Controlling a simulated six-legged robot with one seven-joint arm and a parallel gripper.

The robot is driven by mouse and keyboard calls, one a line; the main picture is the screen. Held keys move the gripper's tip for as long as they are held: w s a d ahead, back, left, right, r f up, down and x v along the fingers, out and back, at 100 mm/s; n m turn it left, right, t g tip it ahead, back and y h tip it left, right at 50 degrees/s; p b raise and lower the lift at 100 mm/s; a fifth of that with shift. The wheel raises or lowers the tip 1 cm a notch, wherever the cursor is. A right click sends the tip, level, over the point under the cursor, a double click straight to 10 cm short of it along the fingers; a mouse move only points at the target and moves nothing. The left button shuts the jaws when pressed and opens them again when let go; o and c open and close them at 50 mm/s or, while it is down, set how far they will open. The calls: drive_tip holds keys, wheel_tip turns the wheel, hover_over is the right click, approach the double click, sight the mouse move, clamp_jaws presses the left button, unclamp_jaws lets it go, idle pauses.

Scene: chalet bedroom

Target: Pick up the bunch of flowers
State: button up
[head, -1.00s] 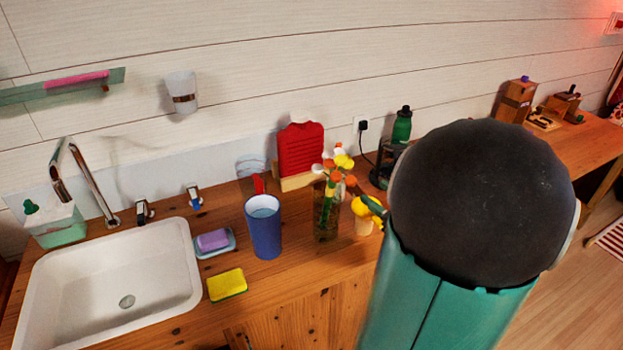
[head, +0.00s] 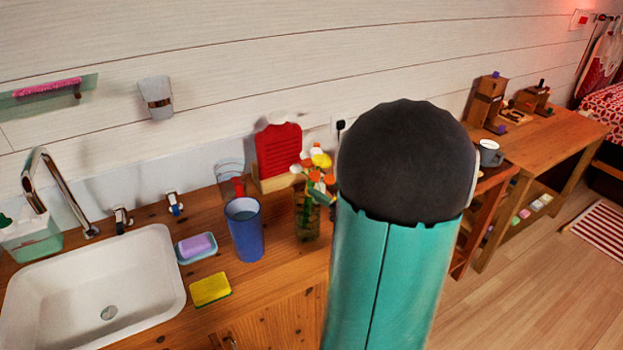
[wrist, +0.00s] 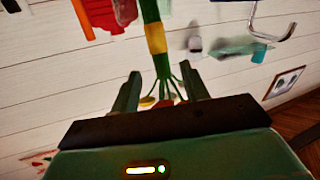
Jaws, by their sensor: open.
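The bunch of flowers (head: 319,163) has orange, yellow and white heads and stands in a clear brownish glass vase (head: 307,222) on the wooden counter. My teal arm hides the area just right of it in the head view. In the wrist view, which looks upside down, the bunch's green stems with a yellow band (wrist: 155,38) come down from the top, and its heads lie between the two fingers. My gripper (wrist: 160,88) is open, one finger on each side of the bunch. I cannot tell whether either finger touches it.
A white sink (head: 95,290), purple soap (head: 197,245) and yellow sponge (head: 211,289) are farther left. A side table with a grey mug (head: 489,153) is right.

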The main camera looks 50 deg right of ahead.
sight(311, 181)
drive_tip(key=shift+w+a+f, duration=0.1)
drive_tip(key=shift+w, duration=1.1)
drive_tip(key=shift+w+f, duration=0.1)
drive_tip(key=shift+w, duration=1.05)
drive_tip(key=shift+c, duration=0.3)
clamp_jaws()
drive_tip(key=shift+r, duration=0.1)
